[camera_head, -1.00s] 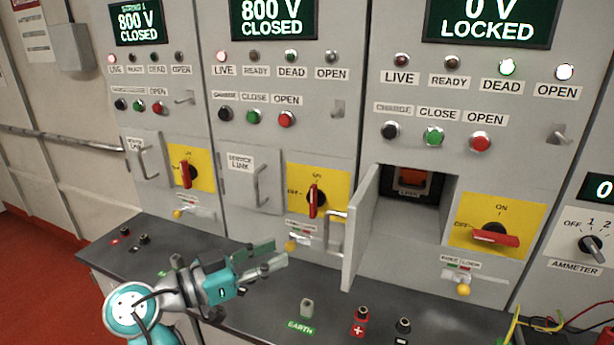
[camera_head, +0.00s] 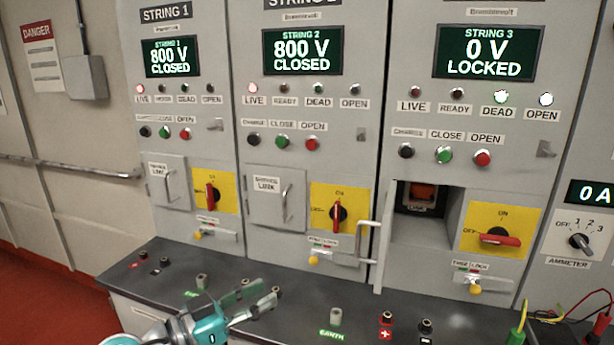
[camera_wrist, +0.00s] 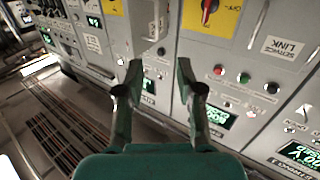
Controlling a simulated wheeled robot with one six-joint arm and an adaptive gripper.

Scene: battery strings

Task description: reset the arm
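My gripper (camera_head: 262,295) is at the lower middle-left of the head view, above the dark bench ledge (camera_head: 120,278) in front of the string 1 and string 2 cabinets. My teal arm runs out of the bottom edge. In the wrist view my gripper (camera_wrist: 158,70) shows two fingers standing well apart with nothing between them. The wrist picture is turned, with the cabinet fronts upside down beyond the fingers. No contact between the gripper and the bench or cabinets shows.
The string 3 compartment (camera_head: 452,208) is open, with its door (camera_head: 387,235) swung out. The string 3 red switch handle (camera_head: 497,239) lies sideways at OFF. String 1 (camera_head: 170,57) and string 2 (camera_head: 300,49) displays read 800 V CLOSED; string 3 (camera_head: 484,54) reads 0 V LOCKED. Terminal posts (camera_head: 336,317) line the bench.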

